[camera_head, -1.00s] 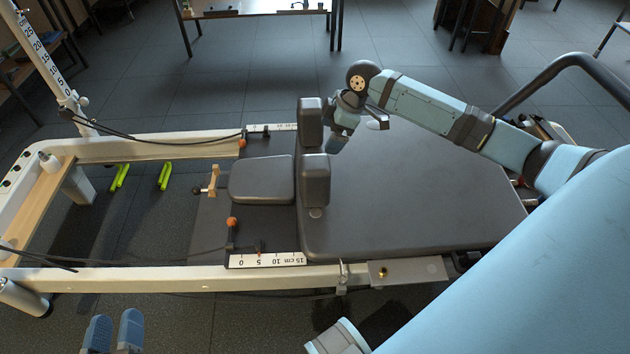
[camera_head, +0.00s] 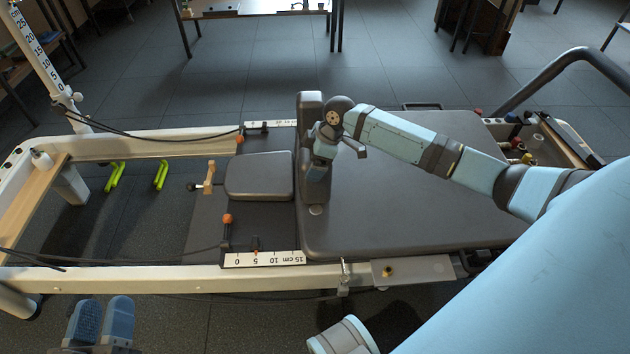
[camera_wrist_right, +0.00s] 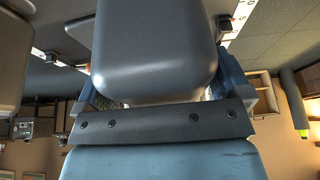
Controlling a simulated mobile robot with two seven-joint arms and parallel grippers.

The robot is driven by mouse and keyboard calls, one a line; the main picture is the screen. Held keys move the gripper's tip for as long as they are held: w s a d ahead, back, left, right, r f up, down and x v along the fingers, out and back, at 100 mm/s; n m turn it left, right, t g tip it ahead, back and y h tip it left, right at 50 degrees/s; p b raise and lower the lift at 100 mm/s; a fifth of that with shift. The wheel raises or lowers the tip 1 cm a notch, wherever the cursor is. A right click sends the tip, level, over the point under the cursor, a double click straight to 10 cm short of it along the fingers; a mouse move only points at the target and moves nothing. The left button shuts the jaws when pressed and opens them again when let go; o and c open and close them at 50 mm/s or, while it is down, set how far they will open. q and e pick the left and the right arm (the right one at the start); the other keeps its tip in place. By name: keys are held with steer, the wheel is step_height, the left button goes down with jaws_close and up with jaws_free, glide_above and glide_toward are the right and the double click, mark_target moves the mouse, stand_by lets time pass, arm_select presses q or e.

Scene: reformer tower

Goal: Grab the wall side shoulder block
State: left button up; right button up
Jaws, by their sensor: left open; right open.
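Two dark grey padded shoulder blocks stand at the left end of the carriage (camera_head: 420,210). The far block (camera_head: 309,108) is upright and partly visible behind my right wrist. The near block (camera_head: 316,192) is mostly covered by my right gripper (camera_head: 321,165), which points down at it. In the right wrist view, a rounded grey block (camera_wrist_right: 155,50) lies between the blue fingers of my open right gripper (camera_wrist_right: 155,92); it appears to be the near block. Contact cannot be told. My left gripper (camera_head: 102,322) is open and empty at the bottom left, outside the frame rail.
The headrest (camera_head: 259,176) lies left of the blocks. The white near rail (camera_head: 150,278) carries a centimetre scale (camera_head: 263,260). A wooden-handled knob (camera_head: 208,178) and orange-topped pin (camera_head: 227,219) stand nearby. A black curved bar (camera_head: 560,62) rises at right. The carriage top is otherwise clear.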

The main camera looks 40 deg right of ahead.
steer(key=shift+f, duration=0.15)
steer(key=c, duration=1.6)
steer(key=shift+w, duration=0.1)
jaws_close()
